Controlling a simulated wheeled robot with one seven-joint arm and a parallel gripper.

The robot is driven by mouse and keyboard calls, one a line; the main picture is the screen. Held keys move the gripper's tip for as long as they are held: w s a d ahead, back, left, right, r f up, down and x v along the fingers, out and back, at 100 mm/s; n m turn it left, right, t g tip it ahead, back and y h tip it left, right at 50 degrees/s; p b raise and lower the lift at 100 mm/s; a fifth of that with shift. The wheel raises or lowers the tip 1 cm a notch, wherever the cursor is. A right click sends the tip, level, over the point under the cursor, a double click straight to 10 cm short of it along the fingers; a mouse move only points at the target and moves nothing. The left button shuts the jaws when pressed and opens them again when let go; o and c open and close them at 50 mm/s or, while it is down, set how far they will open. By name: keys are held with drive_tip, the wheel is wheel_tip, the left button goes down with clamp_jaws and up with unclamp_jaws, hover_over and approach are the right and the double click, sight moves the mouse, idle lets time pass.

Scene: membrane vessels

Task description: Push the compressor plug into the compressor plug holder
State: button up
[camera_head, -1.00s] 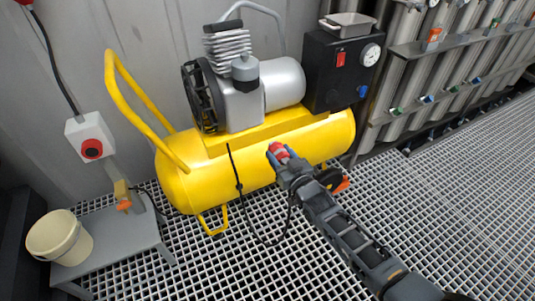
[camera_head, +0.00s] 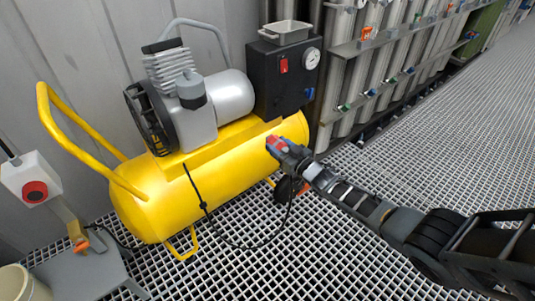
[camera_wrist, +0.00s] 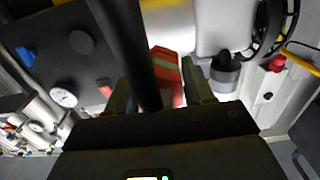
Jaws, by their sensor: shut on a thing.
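The red compressor plug (camera_head: 276,144) is in my gripper (camera_head: 281,148), in front of the right end of the yellow tank. In the wrist view the orange-red plug (camera_wrist: 166,62) sits between the two fingers (camera_wrist: 160,92), partly hidden by a thick black bar, perhaps its cable. A black cable (camera_head: 212,222) hangs from the compressor, loops over the floor and rises toward my gripper. A white wall box with a round red face (camera_head: 35,191), which looks like the plug holder, is at the far left, well away from my gripper. It seems to show in the wrist view (camera_wrist: 277,64).
The yellow compressor (camera_head: 205,192) stands between my gripper and the wall box. A grey bench (camera_head: 85,275) and a cream bucket (camera_head: 20,285) are at lower left. Metal cylinders behind a rail (camera_head: 370,97) line the back right. The grating floor (camera_head: 430,150) is open at right.

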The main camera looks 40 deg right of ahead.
drive_tip(key=d+f+b, duration=0.1)
drive_tip(key=d+b, duration=0.9)
drive_tip(key=d, duration=0.8)
drive_tip(key=shift+d, duration=0.4)
